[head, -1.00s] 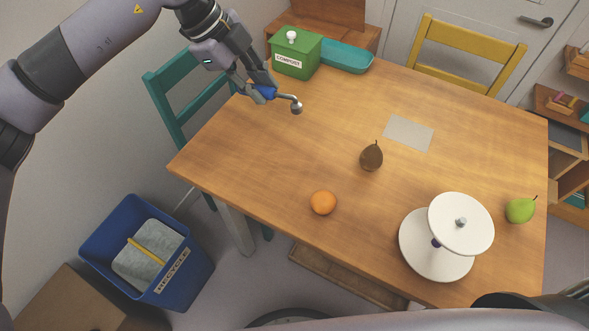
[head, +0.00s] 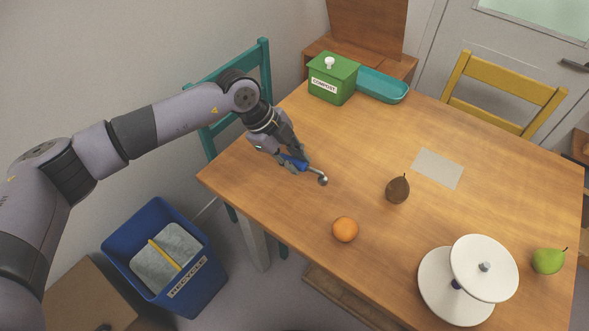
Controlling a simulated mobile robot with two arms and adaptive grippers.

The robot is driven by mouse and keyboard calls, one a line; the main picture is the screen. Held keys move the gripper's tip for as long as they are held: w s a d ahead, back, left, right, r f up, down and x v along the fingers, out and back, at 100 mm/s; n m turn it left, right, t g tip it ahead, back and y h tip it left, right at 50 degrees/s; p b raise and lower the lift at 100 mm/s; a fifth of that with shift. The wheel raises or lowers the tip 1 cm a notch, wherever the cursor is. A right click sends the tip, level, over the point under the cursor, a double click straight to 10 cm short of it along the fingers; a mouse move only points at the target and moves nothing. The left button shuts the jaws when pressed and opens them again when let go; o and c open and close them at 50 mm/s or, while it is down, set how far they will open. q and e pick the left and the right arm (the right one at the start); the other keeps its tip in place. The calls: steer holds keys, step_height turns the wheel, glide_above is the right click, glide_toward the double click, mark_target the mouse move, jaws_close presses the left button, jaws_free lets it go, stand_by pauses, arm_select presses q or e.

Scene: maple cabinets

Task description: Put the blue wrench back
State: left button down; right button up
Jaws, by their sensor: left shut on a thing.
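My left gripper (head: 293,163) is shut on the blue wrench (head: 296,160), over the left part of the table. The wrench has a blue handle, partly hidden by the fingers, and a rounded metal head that points right and towards the front. It seems held just above the tabletop; I cannot tell the exact gap. A flat grey rectangle (head: 437,169) lies bare on the table, to the right of the wrench. My right gripper is not in view.
A green compost box (head: 333,78) and a teal tray (head: 382,86) are at the back. A blue recycle bin (head: 194,290) is on the floor.

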mark_target(294, 181)
arm_select(q)
steer(key=shift+f, duration=0.6)
step_height(294, 181, down, 3)
steer(key=shift+f+p, duration=0.15)
steer(key=shift+p, duration=0.3)
steer(key=c, duration=1.5)
jaws_free()
steer(key=shift+o, duration=0.2)
steer(key=shift+f, duration=0.1)
